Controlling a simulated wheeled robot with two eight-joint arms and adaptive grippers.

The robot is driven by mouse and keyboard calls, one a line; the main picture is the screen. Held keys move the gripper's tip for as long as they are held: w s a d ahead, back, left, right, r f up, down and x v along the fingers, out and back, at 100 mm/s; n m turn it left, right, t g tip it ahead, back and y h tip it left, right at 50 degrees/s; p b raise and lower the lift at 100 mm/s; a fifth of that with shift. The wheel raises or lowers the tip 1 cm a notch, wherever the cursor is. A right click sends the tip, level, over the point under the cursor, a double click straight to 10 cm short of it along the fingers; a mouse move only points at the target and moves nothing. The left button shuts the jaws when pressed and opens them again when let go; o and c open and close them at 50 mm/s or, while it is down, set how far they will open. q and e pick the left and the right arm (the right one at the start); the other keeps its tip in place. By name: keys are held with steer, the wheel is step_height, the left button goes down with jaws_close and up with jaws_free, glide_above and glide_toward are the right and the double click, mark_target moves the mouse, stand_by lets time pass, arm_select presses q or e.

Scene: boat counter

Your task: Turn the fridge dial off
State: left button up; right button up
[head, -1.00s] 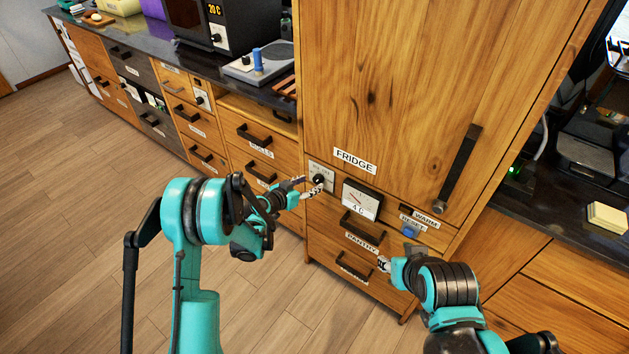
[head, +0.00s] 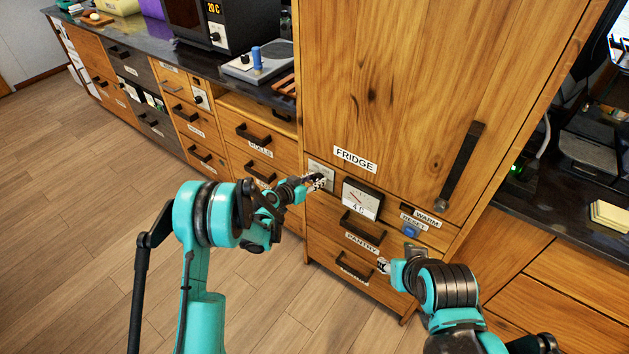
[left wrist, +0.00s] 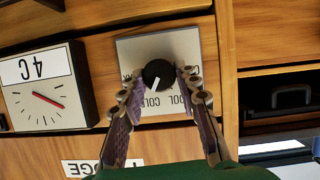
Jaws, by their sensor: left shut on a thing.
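The fridge dial is a round black knob (left wrist: 157,73) with a white pointer, on a pale plate (head: 322,167) under the FRIDGE label. In the left wrist view, which is upside down, the pointer aims down and slightly left, near the word COLD; part of COOL shows beside it, and other lettering is partly hidden. My left gripper (left wrist: 163,100) is shut on the dial, one finger at each side. In the head view the left gripper (head: 319,183) covers the knob. My right gripper (head: 384,266) is by the lower drawers, too small to read.
A gauge (head: 361,199) marked 4C is right of the dial plate. The fridge door handle (head: 460,167), a blue RESET button (head: 410,231) and the PANTRY drawer handle (head: 362,229) stand out nearby. Open floor (head: 90,240) lies to the left.

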arm_select(q)
steer(key=n+h, duration=0.1)
steer(key=n+g, duration=0.1)
steer(key=n, duration=0.1)
steer(key=n+h, duration=0.1)
steer(key=shift+w+a+f+g+h, duration=0.15)
steer(key=shift+w+a+g+h, duration=0.05)
steer(key=shift+a+g+h, duration=0.1)
steer(key=n+h, duration=0.2)
steer(key=n, duration=0.2)
steer(key=shift+f, duration=0.15)
steer(key=n+h, duration=0.1)
steer(key=n, duration=0.3)
steer(key=n+h, duration=0.1)
steer(key=shift+f+n+h, duration=0.25)
steer(key=shift+n+h, duration=0.05)
steer(key=shift+n, duration=0.1)
steer(key=n+t, duration=0.1)
steer(key=n, duration=0.2)
steer(key=n+t+h, duration=0.1)
steer(key=n, duration=0.2)
steer(key=shift+f+t, duration=0.2)
steer(key=shift+t, duration=0.1)
steer(key=o, duration=1.2)
steer(key=shift+c, duration=0.2)
